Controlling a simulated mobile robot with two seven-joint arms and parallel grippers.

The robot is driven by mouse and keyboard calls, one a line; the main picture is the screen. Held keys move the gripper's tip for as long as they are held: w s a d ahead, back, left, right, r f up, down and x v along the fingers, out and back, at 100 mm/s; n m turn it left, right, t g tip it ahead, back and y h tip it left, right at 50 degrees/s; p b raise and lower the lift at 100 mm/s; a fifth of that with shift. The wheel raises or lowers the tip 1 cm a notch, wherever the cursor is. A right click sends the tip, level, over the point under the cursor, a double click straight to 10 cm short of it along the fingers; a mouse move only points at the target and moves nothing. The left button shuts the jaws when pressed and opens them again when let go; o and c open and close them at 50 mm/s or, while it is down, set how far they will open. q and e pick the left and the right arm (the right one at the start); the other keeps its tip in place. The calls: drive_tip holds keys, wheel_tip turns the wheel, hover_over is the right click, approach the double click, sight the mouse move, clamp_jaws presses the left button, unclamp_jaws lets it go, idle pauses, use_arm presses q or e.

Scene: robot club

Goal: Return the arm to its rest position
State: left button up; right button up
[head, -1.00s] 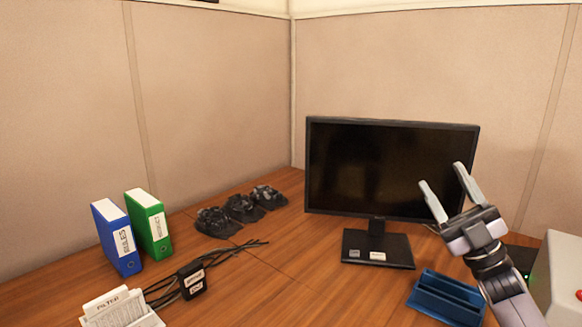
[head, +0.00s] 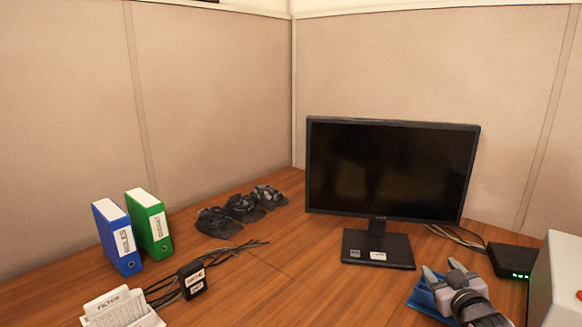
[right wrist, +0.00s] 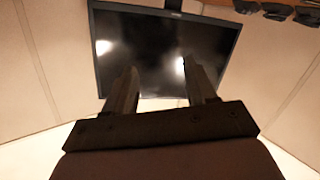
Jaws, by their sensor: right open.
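My right gripper (head: 442,272) is low at the lower right of the head view, in front of the blue tray (head: 421,297), and hides much of it. Its two fingers stand apart with nothing between them. In the right wrist view the open fingers (right wrist: 160,85) show in front of the dark monitor screen (right wrist: 165,48), which appears upside down. I cannot tell whether the gripper touches the tray. My left gripper is not in view.
The monitor (head: 390,170) stands on the wooden desk (head: 270,285). A black box with green lights (head: 513,261) and a pale box (head: 556,280) are at right. A blue binder (head: 117,238), a green binder (head: 149,222), cables and a paper holder (head: 120,308) are at left.

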drive_tip(key=s+a+f+g+y, duration=0.1)
drive_tip(key=s+a+f+g, duration=0.1)
drive_tip(key=s+a+f, duration=0.2)
drive_tip(key=s+a+f+g+y, duration=0.1)
drive_tip(key=s+a+f, duration=0.4)
drive_tip(key=s+f, duration=0.5)
drive_tip(key=s+a+f+g, duration=0.3)
drive_tip(key=s+f, duration=0.4)
drive_tip(key=s, duration=1.2)
drive_tip(key=shift+s+a+m+y, duration=0.35)
drive_tip(key=shift+a+m+y, duration=0.05)
drive_tip(key=shift+a, duration=0.3)
